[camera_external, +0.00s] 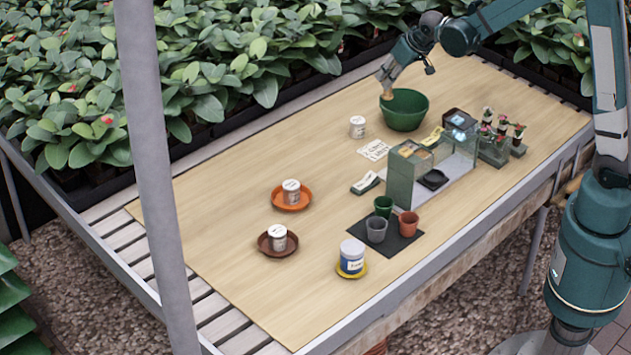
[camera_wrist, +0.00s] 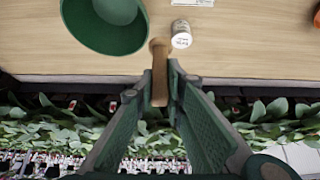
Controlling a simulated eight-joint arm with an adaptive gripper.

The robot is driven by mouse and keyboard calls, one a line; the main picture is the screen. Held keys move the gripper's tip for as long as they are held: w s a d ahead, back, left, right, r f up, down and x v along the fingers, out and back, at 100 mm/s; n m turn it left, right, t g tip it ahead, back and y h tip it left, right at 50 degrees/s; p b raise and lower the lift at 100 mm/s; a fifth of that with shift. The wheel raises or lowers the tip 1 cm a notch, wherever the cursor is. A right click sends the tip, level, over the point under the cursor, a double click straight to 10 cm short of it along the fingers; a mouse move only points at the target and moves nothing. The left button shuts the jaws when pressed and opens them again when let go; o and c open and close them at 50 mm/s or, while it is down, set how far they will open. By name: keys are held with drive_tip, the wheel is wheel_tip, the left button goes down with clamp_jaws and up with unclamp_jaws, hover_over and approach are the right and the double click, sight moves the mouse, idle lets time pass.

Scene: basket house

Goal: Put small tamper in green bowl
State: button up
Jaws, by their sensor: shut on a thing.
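The small tamper, a light wooden piece (camera_wrist: 159,72), is held between the fingers of my gripper (camera_wrist: 160,90), its rounded end pointing away from the wrist. In the external view, the tamper (camera_external: 387,95) shows at the tip of my gripper (camera_external: 386,84). The green bowl (camera_external: 404,112) stands upright on the table, close to the gripper. In that view, the tamper overlaps the bowl's left rim; its exact height is unclear. In the wrist view, the bowl (camera_wrist: 108,38) lies just left of the tamper, and the tamper appears outside its rim.
A white labelled jar (camera_external: 357,127) stands left of the bowl and also shows beside the tamper in the wrist view (camera_wrist: 181,36). A glass-sided box (camera_external: 400,178) and potted plants (camera_external: 497,148) stand nearer the front.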

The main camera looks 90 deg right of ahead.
drive_tip(key=s+d+r, duration=0.2)
drive_tip(key=s+d, duration=0.4)
drive_tip(key=d, duration=0.2)
drive_tip(key=shift+s+d, duration=0.2)
drive_tip(key=shift+d, duration=0.1)
drive_tip(key=shift+r, duration=0.1)
wheel_tip(320, 180, down, 11)
drive_tip(key=b, duration=0.6)
idle(0.6)
drive_tip(key=o, duration=0.9)
drive_tip(key=shift+o, duration=0.2)
drive_tip(key=shift+r, duration=0.1)
wheel_tip(320, 180, up, 7)
drive_tip(key=p, duration=0.4)
